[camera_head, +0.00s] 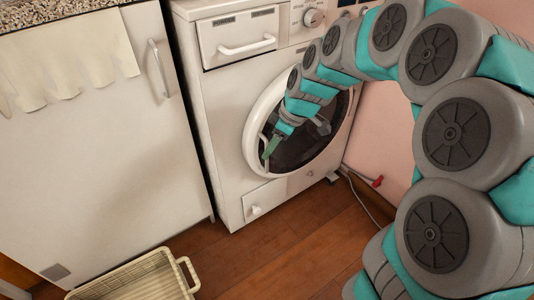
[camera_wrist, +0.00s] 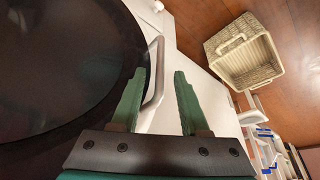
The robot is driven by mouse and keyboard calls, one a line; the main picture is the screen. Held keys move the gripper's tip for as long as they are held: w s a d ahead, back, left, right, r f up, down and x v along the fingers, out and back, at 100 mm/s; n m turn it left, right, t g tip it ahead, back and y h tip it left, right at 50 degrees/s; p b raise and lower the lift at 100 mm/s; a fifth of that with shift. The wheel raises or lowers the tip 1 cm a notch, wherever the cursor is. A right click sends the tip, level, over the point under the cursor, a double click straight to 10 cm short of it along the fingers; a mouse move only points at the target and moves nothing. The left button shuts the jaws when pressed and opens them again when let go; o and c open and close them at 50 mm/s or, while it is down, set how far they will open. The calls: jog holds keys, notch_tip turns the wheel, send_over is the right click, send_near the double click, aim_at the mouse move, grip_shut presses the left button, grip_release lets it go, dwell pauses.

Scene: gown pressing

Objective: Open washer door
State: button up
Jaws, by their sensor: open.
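The white washer (camera_head: 222,140) stands upright, with its round door (camera_head: 254,122) shut against its front. The door has a white ring and dark glass. My gripper (camera_head: 268,149) is at the left side of the door, in front of the ring. In the wrist view my gripper (camera_wrist: 160,72) is open, with two green fingers. The pale door handle (camera_wrist: 159,75) shows between the fingers, close to the left one; I cannot tell if they touch. The dark door glass (camera_wrist: 55,65) fills the left of that view. My arm hides part of the door in the head view.
A white cabinet (camera_head: 100,150) with a cloth (camera_head: 75,62) over its top stands left of the washer. A cream basket (camera_head: 186,276) sits on the wooden floor (camera_head: 250,262) in front; it also shows in the wrist view (camera_wrist: 268,78). A pink wall is at the right.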

aim_at(267, 170)
jog(key=x, duration=0.3)
jog(key=shift+f, duration=0.25)
grip_shut()
dwell(1.2)
